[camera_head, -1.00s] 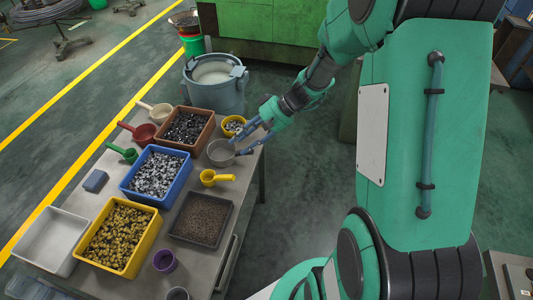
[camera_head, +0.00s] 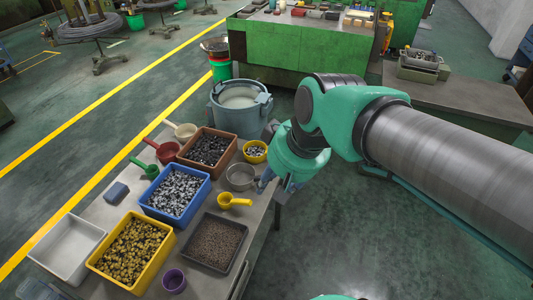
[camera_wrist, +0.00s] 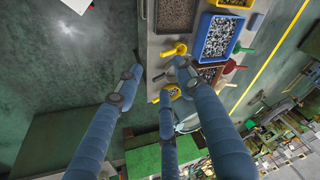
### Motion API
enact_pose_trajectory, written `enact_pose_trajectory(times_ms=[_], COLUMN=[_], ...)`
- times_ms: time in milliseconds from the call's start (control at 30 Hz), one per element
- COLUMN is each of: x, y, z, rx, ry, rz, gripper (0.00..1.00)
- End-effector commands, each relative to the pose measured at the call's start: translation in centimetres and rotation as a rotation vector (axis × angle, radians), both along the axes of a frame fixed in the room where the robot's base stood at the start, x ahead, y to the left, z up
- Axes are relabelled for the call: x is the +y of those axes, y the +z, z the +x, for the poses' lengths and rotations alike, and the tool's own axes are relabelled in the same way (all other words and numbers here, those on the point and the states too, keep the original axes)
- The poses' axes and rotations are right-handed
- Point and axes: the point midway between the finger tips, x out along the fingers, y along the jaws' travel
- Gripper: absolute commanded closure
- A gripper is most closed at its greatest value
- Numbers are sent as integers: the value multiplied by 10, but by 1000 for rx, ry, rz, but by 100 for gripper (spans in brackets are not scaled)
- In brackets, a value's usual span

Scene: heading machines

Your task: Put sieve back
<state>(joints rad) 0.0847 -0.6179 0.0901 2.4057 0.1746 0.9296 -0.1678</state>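A round grey metal dish, which looks like the sieve (camera_head: 240,177), sits on the table near its right edge, between a yellow scoop (camera_head: 233,201) and a small yellow bowl of parts (camera_head: 255,151). My gripper (camera_head: 265,186) is just right of the sieve, partly hidden by my own arm. In the wrist view my gripper (camera_wrist: 158,82) has its blue fingers spread apart, with nothing seen between them. There the sieve is mostly hidden behind the right finger. I cannot tell whether a finger touches it.
Blue (camera_head: 174,212), brown (camera_head: 208,164) and yellow (camera_head: 104,262) bins of small parts, a dark tray (camera_head: 213,270) and an empty white bin (camera_head: 60,270) crowd the table (camera_head: 125,206). A large grey bucket (camera_head: 240,122) stands behind. Floor right of the table is open.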

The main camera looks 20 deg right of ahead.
Motion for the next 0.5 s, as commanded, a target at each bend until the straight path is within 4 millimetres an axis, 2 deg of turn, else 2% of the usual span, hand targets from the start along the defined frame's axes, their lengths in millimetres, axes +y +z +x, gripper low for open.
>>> enact_pose_trajectory(times_ms=[100,200,500], x=[-3,-7,-11], y=[14,21,27], z=[-18,-28,-36], rx=[-64,-104,-142], ry=[-7,-18,-30], rz=[-53,-83,-110], gripper=[62,62,62])
